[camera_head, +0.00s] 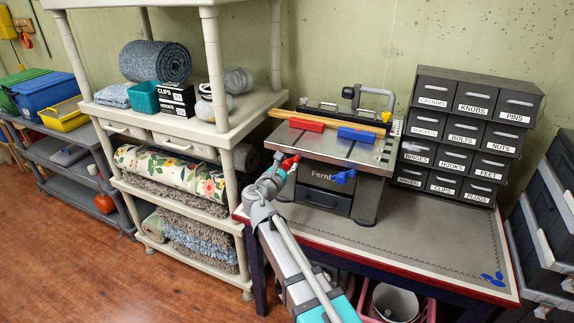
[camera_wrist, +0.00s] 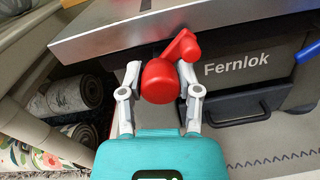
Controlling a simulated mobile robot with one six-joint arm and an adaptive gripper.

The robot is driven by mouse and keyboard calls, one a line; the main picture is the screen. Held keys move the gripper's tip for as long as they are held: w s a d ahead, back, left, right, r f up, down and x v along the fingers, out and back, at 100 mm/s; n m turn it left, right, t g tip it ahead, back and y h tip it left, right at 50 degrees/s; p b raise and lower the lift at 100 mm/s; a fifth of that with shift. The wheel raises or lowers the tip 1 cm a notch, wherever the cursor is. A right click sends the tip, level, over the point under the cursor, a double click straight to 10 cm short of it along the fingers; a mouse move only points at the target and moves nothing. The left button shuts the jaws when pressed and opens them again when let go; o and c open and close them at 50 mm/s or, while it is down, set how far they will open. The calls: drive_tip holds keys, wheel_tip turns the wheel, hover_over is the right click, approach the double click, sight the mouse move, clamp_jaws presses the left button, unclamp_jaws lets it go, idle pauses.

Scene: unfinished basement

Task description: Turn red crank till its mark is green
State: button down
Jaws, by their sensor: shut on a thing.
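The red crank (camera_head: 290,162) is on the front of the grey Fernlok bench machine (camera_head: 345,152), at its left side under the metal top. In the wrist view the crank's round red knob (camera_wrist: 160,82) is close up, with its short arm rising to the upper right. My gripper (camera_head: 280,170) has come to it from the front. In the wrist view the two fingers of my gripper (camera_wrist: 160,90) are on either side of the knob, shut on it. I cannot make out the crank's mark or its colour in either view.
A blue crank (camera_head: 345,176) is on the machine's front, right of the red one. Red (camera_head: 306,125) and blue (camera_head: 356,134) blocks lie on the top. A shelf unit (camera_head: 228,128) stands close on the left, labelled drawers (camera_head: 460,135) on the right. The bench front (camera_head: 430,250) is clear.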

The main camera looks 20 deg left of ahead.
drive_tip(key=shift+m, duration=2.3)
drive_tip(key=shift+m+p, duration=0.3)
drive_tip(key=shift+m, duration=2)
drive_tip(key=shift+d+m, duration=0.1)
drive_tip(key=shift+m, duration=2.2)
drive_tip(key=shift+f+m+y, duration=0.1)
drive_tip(key=shift+m+y, duration=0.4)
drive_tip(key=shift+m, duration=1.7)
